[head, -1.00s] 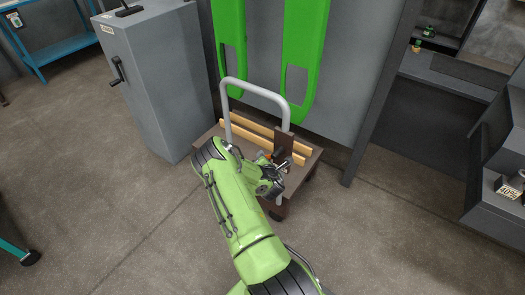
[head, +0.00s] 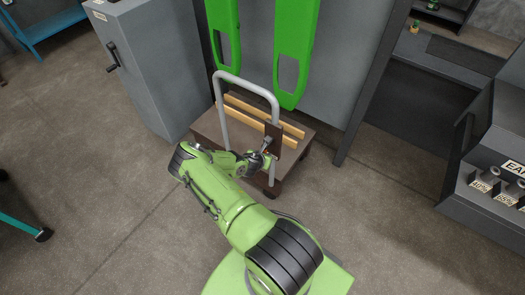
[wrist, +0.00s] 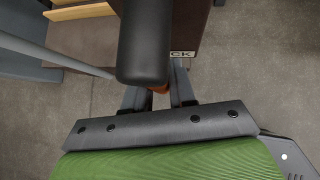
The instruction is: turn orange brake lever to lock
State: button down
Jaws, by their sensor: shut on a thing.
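A low brown cart (head: 209,125) with a grey tubular handle (head: 247,80) stands in front of the grey wall. A dark brown plate (head: 273,134) is fixed by the handle's right leg; in the wrist view the plate (wrist: 188,22) bears a label ending in "CK". My gripper (head: 262,156) is at this plate. In the wrist view my gripper (wrist: 160,95) is closed around a small orange piece of the brake lever (wrist: 160,89). A thick black cylindrical grip (wrist: 143,45) stands in front and hides much of the lever. The lever's angle is unclear.
Yellow wooden strips (head: 240,107) lie across the cart. Green panels (head: 296,50) hang on the wall behind it. A grey cabinet (head: 150,70) stands left and a dark shelf unit (head: 490,150) right.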

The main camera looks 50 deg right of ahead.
jog(key=shift+s+g, duration=0.2)
jog(key=shift+g, duration=0.1)
dwell(0.4)
jog(key=c, duration=1)
grip_release()
jog(key=shift+c, duration=0.2)
jog(key=p+v, duration=0.3)
jog(key=v, duration=1.2)
jog(key=shift+a+r+p, duration=0.2)
jog(key=shift+a+p, duration=0.1)
jog(key=shift+p, duration=0.1)
